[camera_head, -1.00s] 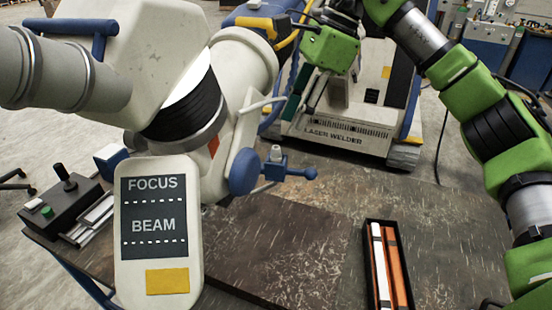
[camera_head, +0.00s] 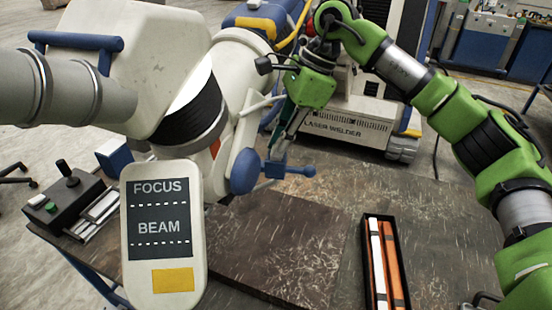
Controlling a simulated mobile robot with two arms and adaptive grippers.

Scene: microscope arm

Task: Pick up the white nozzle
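The small white nozzle stood on the blue fitting (camera_head: 275,168) at the end of the microscope arm a second ago; now my fingertips cover that place and I cannot make it out. My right gripper (camera_head: 280,147) reaches down from the upper right, fingers pointing down at the top of the blue fitting. Whether the fingers are apart or closed around the nozzle I cannot tell. My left gripper is out of view.
The microscope body (camera_head: 180,60) and its FOCUS/BEAM panel (camera_head: 162,235) fill the left. A black box (camera_head: 367,232) with a white strip and an orange strip lies on the dark table (camera_head: 290,240). The laser welder (camera_head: 345,125) stands behind. A joystick box (camera_head: 68,200) sits far left.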

